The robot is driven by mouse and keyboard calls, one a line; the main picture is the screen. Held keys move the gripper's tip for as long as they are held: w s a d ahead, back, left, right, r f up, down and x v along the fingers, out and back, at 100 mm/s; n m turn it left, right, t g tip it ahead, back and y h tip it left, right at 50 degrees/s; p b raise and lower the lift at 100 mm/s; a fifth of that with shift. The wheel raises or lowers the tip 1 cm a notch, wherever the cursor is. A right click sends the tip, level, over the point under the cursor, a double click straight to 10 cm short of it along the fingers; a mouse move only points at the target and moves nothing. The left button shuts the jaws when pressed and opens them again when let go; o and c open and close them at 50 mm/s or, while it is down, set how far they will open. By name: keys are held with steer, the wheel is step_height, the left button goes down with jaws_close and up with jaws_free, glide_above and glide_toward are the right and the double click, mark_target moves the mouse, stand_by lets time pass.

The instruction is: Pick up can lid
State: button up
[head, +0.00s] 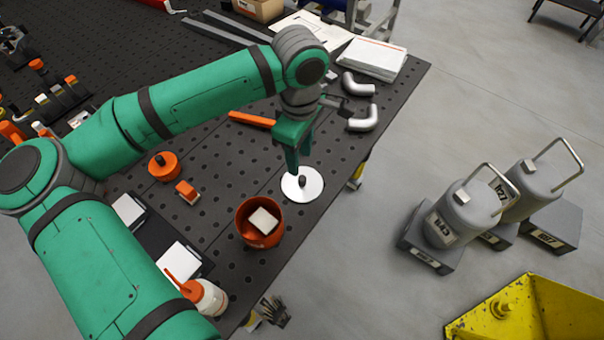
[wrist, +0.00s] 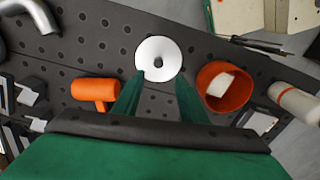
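The can lid (head: 308,191) is a flat white disc with a small dark knob at its centre. It lies on the dark perforated table near the right edge. It also shows in the wrist view (wrist: 158,48), top centre. My gripper (head: 294,168) points down just above the lid, near the knob. In the wrist view my gripper (wrist: 159,82) is open and empty, its two fingers apart at the lid's lower edge. The knob lies just beyond the fingertips, not between them. I cannot tell the exact height gap. An orange-red can (head: 247,231) stands beside the lid, holding a white block.
Silver pipe elbows (head: 362,119) and an orange-handled tool (head: 251,119) lie farther back. A round orange piece with a dark knob (head: 163,167), a small orange block (head: 186,192) and a white bottle (head: 209,297) stand left of the lid. The table edge is close on the right.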

glide_above(302, 178)
step_height(302, 178, down, 4)
steer(key=shift+w+f, duration=0.1)
steer(key=shift+w, duration=0.05)
step_height(302, 178, down, 3)
steer(key=shift+f, duration=0.2)
steer(key=shift+a+f, duration=0.15)
steer(key=shift+f, duration=0.4)
jaws_close()
